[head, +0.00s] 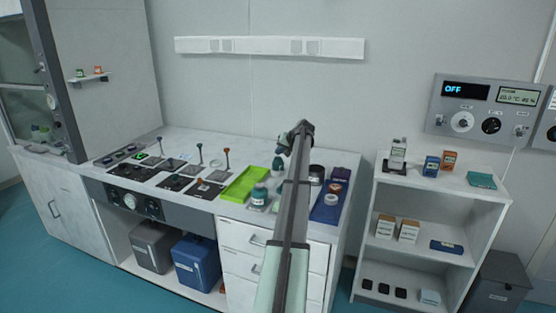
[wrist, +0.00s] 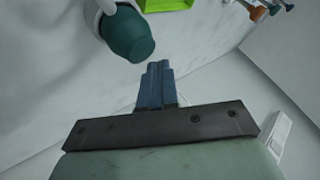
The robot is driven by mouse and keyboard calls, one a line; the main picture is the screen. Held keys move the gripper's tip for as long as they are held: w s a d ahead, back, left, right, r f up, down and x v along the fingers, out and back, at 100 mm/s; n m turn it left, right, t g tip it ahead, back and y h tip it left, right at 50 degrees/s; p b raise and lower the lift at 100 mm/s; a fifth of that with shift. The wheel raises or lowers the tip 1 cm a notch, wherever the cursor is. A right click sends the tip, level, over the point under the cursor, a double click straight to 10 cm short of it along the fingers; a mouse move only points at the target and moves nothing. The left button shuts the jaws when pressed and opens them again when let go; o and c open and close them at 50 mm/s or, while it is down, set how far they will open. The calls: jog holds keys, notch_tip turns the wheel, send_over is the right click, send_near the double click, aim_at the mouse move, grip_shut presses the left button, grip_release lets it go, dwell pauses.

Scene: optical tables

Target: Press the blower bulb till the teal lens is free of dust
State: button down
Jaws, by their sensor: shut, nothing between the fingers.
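The blower bulb (wrist: 128,35), dark teal with a white part at its end, is at the upper left of the wrist view. My gripper (wrist: 158,66) is shut and empty. Its blue fingertips are together, apart from the bulb and to its lower right in the wrist view.
A green tray (head: 239,185) lies left of my arm. A blue tray (head: 325,212) with a white ring (head: 303,199) lies right of it. Thin posts with coloured tops (head: 226,156) stand farther left. A white shelf unit (head: 368,220) stands at the right.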

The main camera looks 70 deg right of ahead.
aim_at(280, 158)
jog(key=shift+f, duration=1.35)
dwell(1.9)
jog(key=shift+r, duration=1.35)
jog(key=shift+r, duration=0.15)
jog(key=shift+r, duration=2.35)
